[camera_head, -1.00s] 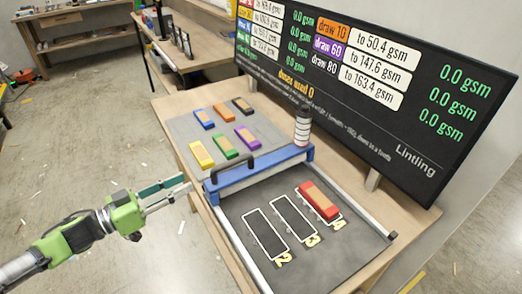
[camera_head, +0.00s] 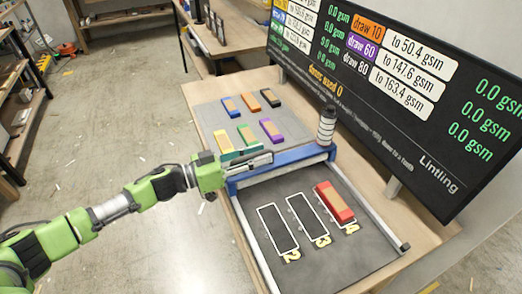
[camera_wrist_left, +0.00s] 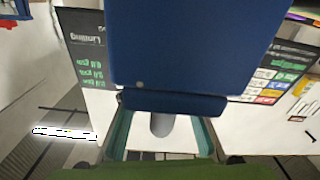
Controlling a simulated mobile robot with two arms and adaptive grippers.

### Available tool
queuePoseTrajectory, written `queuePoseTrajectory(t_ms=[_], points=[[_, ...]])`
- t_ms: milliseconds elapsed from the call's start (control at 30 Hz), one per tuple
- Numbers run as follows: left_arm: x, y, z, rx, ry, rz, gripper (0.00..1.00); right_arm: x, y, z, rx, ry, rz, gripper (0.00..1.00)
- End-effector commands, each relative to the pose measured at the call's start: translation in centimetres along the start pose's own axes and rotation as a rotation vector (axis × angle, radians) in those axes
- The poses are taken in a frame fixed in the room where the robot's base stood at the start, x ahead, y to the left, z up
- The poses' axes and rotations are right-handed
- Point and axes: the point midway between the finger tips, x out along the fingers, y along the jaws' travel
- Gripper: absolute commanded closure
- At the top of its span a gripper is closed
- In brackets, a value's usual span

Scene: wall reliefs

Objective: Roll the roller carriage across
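The roller carriage (camera_head: 295,158) is a blue bar across the two pale rails of the dark bed, at the bed's far end. In the left wrist view the blue carriage (camera_wrist_left: 165,45) fills the upper middle. My left gripper (camera_head: 268,158) is at the carriage's left part, over the place of its black handle, which it mostly hides. In the wrist view my left gripper's (camera_wrist_left: 162,140) teal fingers are apart, with a grey rounded piece showing between them. I cannot tell whether they touch it. A red block (camera_head: 335,203) lies in the bed's slot 4. My right gripper is not in view.
Slots 2 (camera_head: 278,230) and 3 (camera_head: 308,219) are empty. Several coloured blocks lie on a grey mat (camera_head: 212,115) behind the carriage. A large screen (camera_head: 400,100) borders the table's right.

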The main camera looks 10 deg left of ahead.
Motion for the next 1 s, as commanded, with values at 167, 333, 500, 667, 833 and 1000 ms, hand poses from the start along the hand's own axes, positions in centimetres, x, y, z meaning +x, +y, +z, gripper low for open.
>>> queuePoseTrajectory(t_ms=[167,333,500,667,833,1000], points=[[1.0,0.0,-0.1,0.001,0.000,-0.001,0.71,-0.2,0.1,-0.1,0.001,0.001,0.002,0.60],[1.1,0.0,0.0,0.001,-0.001,-0.001,0.71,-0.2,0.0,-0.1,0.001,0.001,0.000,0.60],[1.1,0.0,0.0,0.001,0.000,-0.001,0.92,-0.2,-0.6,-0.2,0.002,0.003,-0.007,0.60],[1.1,0.0,0.0,0.001,0.000,0.000,1.00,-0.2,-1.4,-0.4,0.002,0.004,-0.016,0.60],[1.1,0.5,0.0,-0.001,0.000,0.001,1.00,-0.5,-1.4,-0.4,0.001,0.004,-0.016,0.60],[1.1,2.7,0.2,-0.006,-0.001,0.004,1.00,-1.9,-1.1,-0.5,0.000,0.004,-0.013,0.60]])
